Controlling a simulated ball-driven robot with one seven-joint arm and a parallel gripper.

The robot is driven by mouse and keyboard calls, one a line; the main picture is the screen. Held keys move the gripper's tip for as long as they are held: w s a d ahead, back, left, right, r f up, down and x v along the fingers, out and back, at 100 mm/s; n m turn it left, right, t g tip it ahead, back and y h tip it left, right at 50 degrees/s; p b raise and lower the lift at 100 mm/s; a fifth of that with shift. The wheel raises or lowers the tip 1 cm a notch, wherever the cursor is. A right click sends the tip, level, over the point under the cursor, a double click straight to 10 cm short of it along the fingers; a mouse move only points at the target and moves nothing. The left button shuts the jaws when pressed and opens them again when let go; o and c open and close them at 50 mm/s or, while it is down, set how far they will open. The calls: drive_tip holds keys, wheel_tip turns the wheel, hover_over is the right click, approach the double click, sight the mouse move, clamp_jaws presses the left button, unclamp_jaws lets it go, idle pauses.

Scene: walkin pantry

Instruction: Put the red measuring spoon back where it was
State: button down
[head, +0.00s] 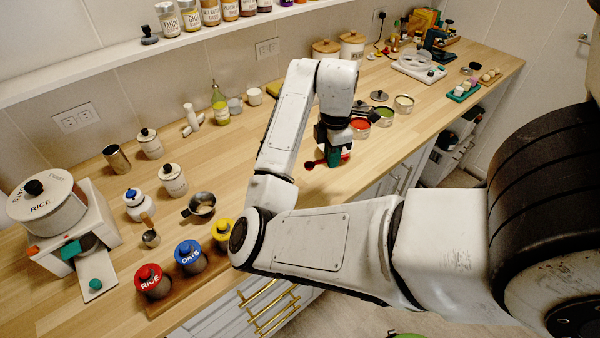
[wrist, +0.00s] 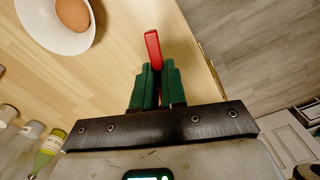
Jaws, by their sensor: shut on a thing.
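The red measuring spoon (head: 313,164) shows beside the green fingers of my gripper (head: 334,160) in the head view, above the wooden counter near its front edge. In the wrist view my gripper (wrist: 156,78) is shut on the red spoon (wrist: 153,48), whose flat red end sticks out past the fingertips. The rest of the spoon is hidden between and behind the fingers. I cannot tell whether the spoon touches the counter.
A white bowl (wrist: 55,40) with a brown round thing in it stands on the counter. Open tins (head: 383,115) stand beyond my gripper. A steel cup (head: 201,205) and lidded jars (head: 190,257) stand at left. The counter between is mostly clear.

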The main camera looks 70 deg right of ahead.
drive_tip(key=b, duration=0.4)
hover_over(302, 175)
wheel_tip(302, 175, down, 8)
drive_tip(key=shift+s+a+r, duration=0.1)
drive_tip(key=shift+s+r, duration=0.05)
drive_tip(key=shift+f, duration=1.7)
drive_tip(key=shift+f, duration=0.15)
